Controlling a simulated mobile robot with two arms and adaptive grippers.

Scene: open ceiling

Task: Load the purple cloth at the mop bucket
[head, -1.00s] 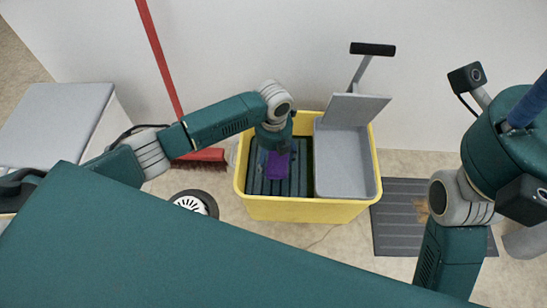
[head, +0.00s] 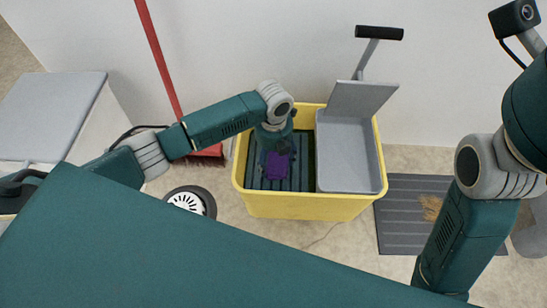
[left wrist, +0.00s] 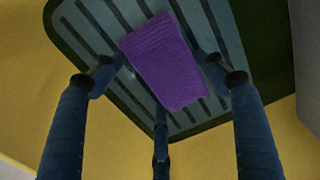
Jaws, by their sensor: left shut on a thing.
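The yellow mop bucket (head: 310,207) stands on the floor against the wall. Its left compartment has a dark green slatted floor (head: 297,178); a grey wringer (head: 348,165) fills its right side. My left gripper (head: 276,152) reaches down into the left compartment. It is shut on the purple cloth (head: 277,167), a small folded rectangle. In the left wrist view the cloth (left wrist: 165,60) shows between the fingers of the gripper (left wrist: 162,85), over the slats; whether it touches them I cannot tell. My right gripper is out of view.
A red broom (head: 158,55) leans on the wall left of the bucket. A black-and-white round thing (head: 188,202) is on the floor nearby. A grey ribbed mat (head: 400,225) with brown debris lies to the right. A grey-topped cabinet (head: 50,105) stands far left.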

